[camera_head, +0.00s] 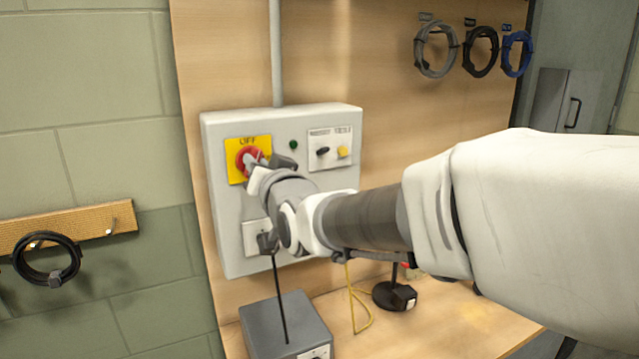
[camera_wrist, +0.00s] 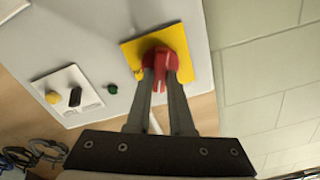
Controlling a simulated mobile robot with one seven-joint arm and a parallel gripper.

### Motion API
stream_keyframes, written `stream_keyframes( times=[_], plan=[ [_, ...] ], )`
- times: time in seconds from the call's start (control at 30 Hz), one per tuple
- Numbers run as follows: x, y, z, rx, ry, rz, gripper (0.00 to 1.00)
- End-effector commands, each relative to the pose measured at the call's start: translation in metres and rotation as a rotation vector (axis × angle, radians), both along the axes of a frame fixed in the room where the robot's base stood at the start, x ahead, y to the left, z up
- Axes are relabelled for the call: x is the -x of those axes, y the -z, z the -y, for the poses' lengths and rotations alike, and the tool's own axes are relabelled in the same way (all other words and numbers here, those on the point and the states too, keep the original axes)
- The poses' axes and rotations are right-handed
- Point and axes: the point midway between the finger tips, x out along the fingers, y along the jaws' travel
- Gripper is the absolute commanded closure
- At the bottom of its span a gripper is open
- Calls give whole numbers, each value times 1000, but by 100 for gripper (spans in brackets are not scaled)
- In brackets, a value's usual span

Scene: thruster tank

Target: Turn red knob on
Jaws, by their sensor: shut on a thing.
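The red knob (camera_head: 247,158) sits on a yellow plate (camera_head: 236,177) at the upper left of a grey control box (camera_head: 226,240). In the wrist view the red knob (camera_wrist: 160,62) is between my two fingers, with the yellow plate (camera_wrist: 192,75) behind it. My gripper (camera_wrist: 160,78) is shut on the knob, one finger on each side. In the head view my gripper (camera_head: 262,165) partly covers the knob and the plate. Some of the writing on the plate is hidden, and I cannot read the knob's setting.
A green button (camera_head: 293,145) and a white panel (camera_head: 318,158) with a black and a yellow control are on the box. A grey box (camera_head: 265,320) and a black-based item (camera_head: 385,297) stand on the bench below. Coiled cables (camera_head: 436,50) hang at the upper right.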

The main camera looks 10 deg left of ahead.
Motion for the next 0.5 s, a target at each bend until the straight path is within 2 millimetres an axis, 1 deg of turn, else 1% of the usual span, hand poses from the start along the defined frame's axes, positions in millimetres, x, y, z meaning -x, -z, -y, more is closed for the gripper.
stream_keyframes(
  times=[0.03,0.5],
  plan=[
    [0,7,1,-38,1,-20,100],
    [-1,7,1,-417,-2,-254,100]
  ],
)
